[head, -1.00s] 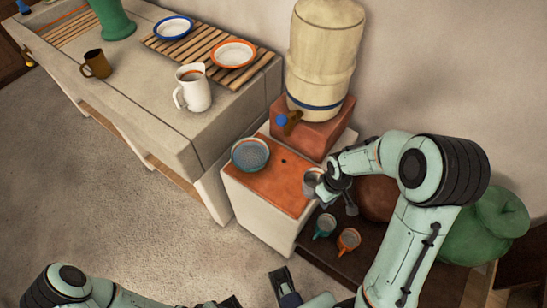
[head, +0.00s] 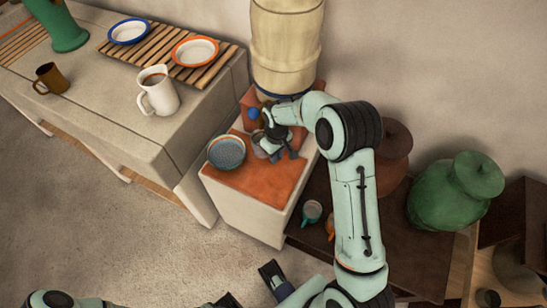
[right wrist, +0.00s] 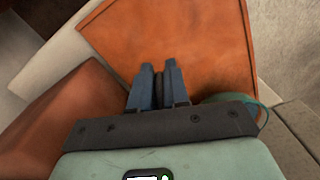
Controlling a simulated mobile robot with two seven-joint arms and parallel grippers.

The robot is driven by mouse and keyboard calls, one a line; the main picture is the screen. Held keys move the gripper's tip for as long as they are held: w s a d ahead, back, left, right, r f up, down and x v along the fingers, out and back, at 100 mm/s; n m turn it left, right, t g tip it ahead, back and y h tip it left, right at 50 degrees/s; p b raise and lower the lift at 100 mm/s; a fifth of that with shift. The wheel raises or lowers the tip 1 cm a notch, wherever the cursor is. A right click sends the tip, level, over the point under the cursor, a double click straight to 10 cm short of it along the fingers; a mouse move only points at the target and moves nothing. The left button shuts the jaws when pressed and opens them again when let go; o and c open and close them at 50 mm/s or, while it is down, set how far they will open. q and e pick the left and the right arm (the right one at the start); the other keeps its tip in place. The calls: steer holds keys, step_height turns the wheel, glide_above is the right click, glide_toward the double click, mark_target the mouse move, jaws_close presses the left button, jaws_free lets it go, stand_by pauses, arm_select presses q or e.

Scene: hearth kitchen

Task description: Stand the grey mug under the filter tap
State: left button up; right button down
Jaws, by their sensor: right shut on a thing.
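The grey mug (head: 261,144) is in my right gripper (head: 277,148) in the head view, just over the orange top of the low stand. The gripper and wrist partly cover it. In the right wrist view the fingers (right wrist: 158,85) are close together on a thin dark part; the mug's body is hidden there. The filter tap (head: 254,114), with a blue knob, is on the big cream water crock (head: 287,45), just behind the mug. I cannot tell if the mug touches the stand. Of my left arm, only parts show along the bottom edge.
A speckled blue-grey bowl (head: 227,152) stands close left of the mug on the stand (head: 270,185). A teal mug (head: 312,210) and an orange mug (head: 330,228) are on the lower dark shelf. A white jug (head: 157,92) is on the counter at left.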

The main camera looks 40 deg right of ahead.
steer(key=shift+w+a, duration=0.15)
steer(key=shift+w, duration=0.45)
steer(key=shift+f, duration=1.75)
steer(key=shift+s, duration=0.1)
steer(key=shift+f+b, duration=0.2)
steer(key=shift+b, duration=0.1)
steer(key=c, duration=1.1)
jaws_free()
steer(key=shift+r, duration=0.35)
step_height(320, 180, up, 7)
steer(key=shift+r+p, duration=0.1)
steer(key=shift+p, duration=0.4)
